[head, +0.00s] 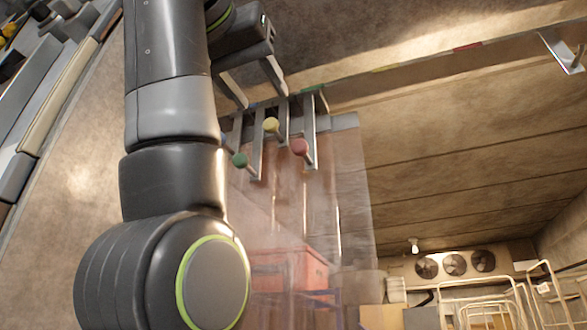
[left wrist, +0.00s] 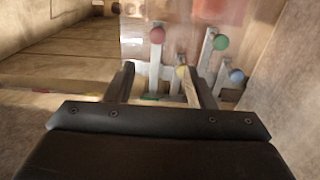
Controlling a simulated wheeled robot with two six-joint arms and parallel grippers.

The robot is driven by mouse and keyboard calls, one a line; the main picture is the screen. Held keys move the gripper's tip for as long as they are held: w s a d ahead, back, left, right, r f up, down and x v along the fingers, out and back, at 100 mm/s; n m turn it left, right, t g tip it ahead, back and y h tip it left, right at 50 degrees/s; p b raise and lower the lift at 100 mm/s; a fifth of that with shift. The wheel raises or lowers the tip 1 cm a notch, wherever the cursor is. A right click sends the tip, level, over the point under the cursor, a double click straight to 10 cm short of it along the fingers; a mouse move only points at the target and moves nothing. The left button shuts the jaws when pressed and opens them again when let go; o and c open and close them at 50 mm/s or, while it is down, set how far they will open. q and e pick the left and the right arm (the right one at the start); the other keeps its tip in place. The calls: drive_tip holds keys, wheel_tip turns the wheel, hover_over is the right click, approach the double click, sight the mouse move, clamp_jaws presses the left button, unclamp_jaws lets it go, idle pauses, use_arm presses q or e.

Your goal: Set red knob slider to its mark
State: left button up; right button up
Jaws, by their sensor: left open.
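The red knob (head: 300,147) sits at the end of a flat metal bar on a ceiling rail. It also shows in the left wrist view (left wrist: 157,35). A red mark (head: 467,47) lies on the rail well to its right in the head view. My left gripper (head: 264,98) is open near the tops of the bars, holding nothing. In the left wrist view, the red knob's bar appears between its fingers (left wrist: 158,70); I cannot tell the depth. The yellow knob (left wrist: 182,72) shows close to one finger. My right gripper is out of view.
Green (head: 239,160), yellow (head: 271,125) and blue (head: 222,138) knobs crowd beside the red one. Clear curtain strips (head: 345,190) hang below. Yellow (head: 385,68) and green (head: 310,88) marks lie on the rail. The rail is free rightward up to a metal bracket (head: 562,52).

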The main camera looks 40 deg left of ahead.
sight(297, 143)
use_arm(q)
drive_tip(key=p+x, duration=0.2)
drive_tip(key=x, duration=0.1)
drive_tip(key=p+x, duration=0.1)
drive_tip(key=x, duration=0.2)
drive_tip(key=p+x, duration=0.2)
drive_tip(key=x, duration=0.1)
drive_tip(key=shift+w+r+p, duration=0.25)
drive_tip(key=shift+w+p, duration=0.05)
drive_tip(key=shift+w, duration=0.15)
drive_tip(key=p+x, duration=0.4)
drive_tip(key=shift+w, duration=0.35)
drive_tip(key=shift+w+f+p, duration=0.2)
drive_tip(key=shift+w+p, duration=0.6)
drive_tip(key=shift+p, duration=0.1)
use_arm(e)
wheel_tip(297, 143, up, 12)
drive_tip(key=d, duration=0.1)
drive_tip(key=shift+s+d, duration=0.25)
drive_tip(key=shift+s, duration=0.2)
use_arm(q)
drive_tip(key=shift+a, duration=0.1)
drive_tip(key=shift+c, duration=0.3)
clamp_jaws()
